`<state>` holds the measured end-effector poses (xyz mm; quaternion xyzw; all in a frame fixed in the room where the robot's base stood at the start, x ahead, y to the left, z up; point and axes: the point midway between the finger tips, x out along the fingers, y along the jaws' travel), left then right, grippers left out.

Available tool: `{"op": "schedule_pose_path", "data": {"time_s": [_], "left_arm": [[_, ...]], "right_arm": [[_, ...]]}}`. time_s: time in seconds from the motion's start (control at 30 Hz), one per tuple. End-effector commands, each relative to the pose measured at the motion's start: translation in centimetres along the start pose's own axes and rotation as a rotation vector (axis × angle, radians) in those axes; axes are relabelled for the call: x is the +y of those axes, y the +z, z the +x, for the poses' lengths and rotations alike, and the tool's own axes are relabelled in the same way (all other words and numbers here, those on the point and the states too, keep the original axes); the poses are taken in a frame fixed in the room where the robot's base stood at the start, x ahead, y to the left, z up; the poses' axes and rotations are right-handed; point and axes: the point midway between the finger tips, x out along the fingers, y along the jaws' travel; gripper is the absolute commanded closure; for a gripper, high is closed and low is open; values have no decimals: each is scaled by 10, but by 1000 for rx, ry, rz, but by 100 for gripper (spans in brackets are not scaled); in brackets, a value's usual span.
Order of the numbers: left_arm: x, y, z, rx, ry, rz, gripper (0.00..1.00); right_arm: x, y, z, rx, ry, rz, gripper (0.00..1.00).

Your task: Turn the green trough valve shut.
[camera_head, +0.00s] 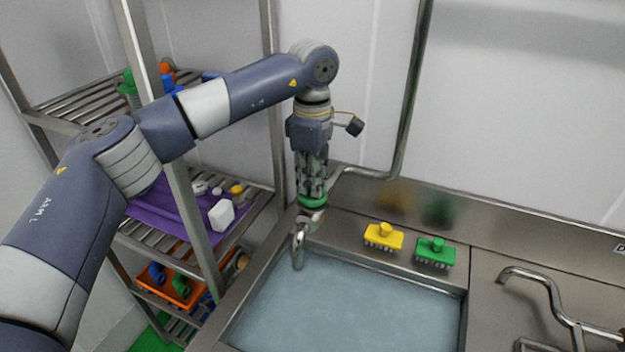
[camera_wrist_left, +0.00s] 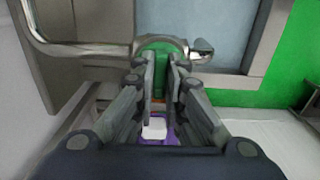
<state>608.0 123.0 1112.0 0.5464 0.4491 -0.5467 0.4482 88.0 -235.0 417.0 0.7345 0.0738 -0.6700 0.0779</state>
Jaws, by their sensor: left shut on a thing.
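The green trough valve (camera_head: 312,202) sits on top of the faucet (camera_head: 299,245) at the far left corner of the water-filled trough (camera_head: 262,300). My left gripper (camera_head: 311,190) points straight down over it and is shut on it. In the left wrist view the green valve (camera_wrist_left: 163,48) lies between the two fingers of my gripper (camera_wrist_left: 162,70), which touch its sides. The fingers hide part of the valve, and I cannot tell its exact turn. My right gripper is not in view.
A yellow brush (camera_head: 383,237) and a green brush (camera_head: 435,252) stand on the trough's back ledge. A pipe (camera_head: 408,110) runs up the wall behind. A metal rack (camera_head: 180,215) with a purple tray and an orange bin (camera_head: 172,290) stands left. A second faucet (camera_head: 545,290) is at right.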

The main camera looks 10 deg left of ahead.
Motion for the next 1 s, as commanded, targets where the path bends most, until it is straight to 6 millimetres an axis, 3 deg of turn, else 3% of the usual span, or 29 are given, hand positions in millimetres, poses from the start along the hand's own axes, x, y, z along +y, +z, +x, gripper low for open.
{"op": "schedule_pose_path", "data": {"time_s": [0.43,0.47,0.53,0.87,1.0], "left_arm": [[1,0,-2,-1,6,15,100],[1,0,-2,-1,6,15,85],[1,0,-2,-1,6,15,69],[0,0,-2,0,2,12,69],[1,0,-13,0,4,12,69]], "right_arm": [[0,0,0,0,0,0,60],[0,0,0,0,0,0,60],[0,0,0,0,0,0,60],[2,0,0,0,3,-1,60],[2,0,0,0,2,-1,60]]}}
